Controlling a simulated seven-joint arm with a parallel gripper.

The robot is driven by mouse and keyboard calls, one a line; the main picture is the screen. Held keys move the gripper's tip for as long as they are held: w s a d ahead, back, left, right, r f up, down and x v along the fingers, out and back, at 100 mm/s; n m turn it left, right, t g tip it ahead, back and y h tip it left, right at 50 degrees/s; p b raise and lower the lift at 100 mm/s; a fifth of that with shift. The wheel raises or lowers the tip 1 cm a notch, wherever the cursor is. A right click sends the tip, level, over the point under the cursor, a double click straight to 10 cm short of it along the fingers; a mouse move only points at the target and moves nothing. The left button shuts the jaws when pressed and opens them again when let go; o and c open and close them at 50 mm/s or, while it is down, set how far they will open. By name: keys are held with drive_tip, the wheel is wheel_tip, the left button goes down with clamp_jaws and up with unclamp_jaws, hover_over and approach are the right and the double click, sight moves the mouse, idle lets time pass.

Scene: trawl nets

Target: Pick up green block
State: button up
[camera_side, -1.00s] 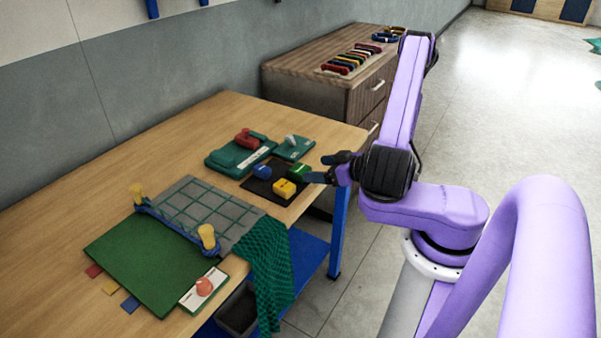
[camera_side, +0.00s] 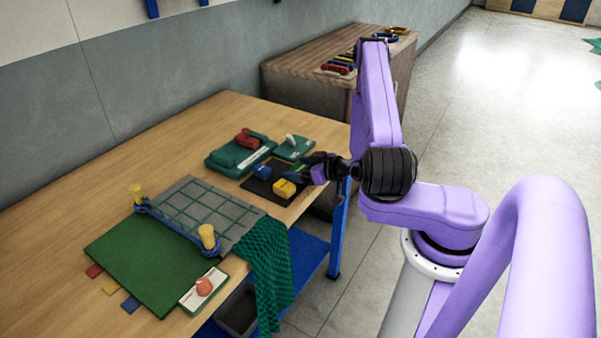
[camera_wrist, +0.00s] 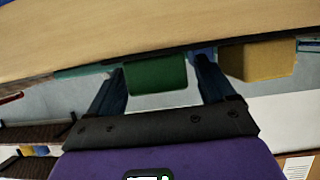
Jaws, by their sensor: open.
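The green block (camera_wrist: 155,74) shows in the wrist view between the two spread fingers of my gripper (camera_wrist: 158,85), with gaps on both sides. In the side view my gripper (camera_side: 308,171) is at the right edge of the dark mat (camera_side: 256,187) and hides most of the green block. The fingers are open and hold nothing. A yellow block (camera_side: 284,188) sits on the mat, in front of the green block's place. It also shows in the wrist view (camera_wrist: 257,61), just right of the right finger. A blue block (camera_side: 262,172) sits further left on the mat.
A green tray with a red piece (camera_side: 247,137) and a green base with a grey lever (camera_side: 292,146) stand behind the mat. A grey panel with green netting (camera_side: 200,212) lies to the left. The table edge runs close by the mat's right side.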

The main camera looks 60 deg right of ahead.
sight(299, 168)
drive_tip(key=shift+w, duration=0.1)
drive_tip(key=c, duration=1.1)
drive_tip(key=shift+r, duration=0.1)
drive_tip(key=shift+r, duration=4.85)
